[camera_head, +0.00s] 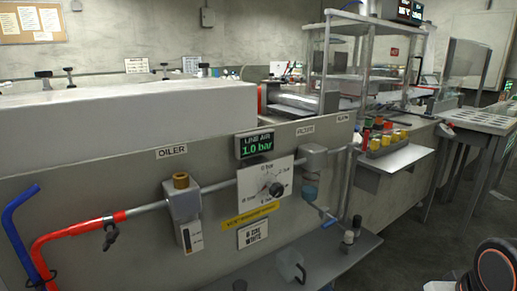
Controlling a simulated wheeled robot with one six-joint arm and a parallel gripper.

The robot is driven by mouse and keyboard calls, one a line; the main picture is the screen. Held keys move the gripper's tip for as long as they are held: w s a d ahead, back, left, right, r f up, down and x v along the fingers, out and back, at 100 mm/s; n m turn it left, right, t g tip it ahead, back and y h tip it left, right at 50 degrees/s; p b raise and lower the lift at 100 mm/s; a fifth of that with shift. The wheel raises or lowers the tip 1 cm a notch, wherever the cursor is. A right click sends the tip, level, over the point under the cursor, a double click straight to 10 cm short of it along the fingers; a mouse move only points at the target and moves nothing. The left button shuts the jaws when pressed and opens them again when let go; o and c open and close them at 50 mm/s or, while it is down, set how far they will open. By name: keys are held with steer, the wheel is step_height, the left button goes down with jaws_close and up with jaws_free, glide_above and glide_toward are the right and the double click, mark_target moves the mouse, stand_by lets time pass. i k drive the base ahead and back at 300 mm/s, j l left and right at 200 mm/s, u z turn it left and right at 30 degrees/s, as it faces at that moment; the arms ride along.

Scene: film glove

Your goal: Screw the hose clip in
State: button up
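No part is clearly recognisable as the hose clip. A small black fitting with a hanging lever (110,236) sits on the red hose (75,228) at the lower left; I cannot tell whether it is a clip or a valve. The red hose runs into a grey metal pipe (148,208) that leads to the oiler (184,205). A blue hose (17,232) bends down beside the red one, and its lower end is cut off by the frame. My gripper is not in view; only a dark, orange-ringed part of my arm shows at the bottom right.
The grey panel carries a gauge dial (267,187) and a display reading 1.0 bar (254,144). A shelf (335,262) juts out below, with a clear jug (291,264) and small bottles. A bench with coloured parts (386,140) stands at right.

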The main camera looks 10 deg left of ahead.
mark_target(113, 232)
steer(key=u, duration=1.65)
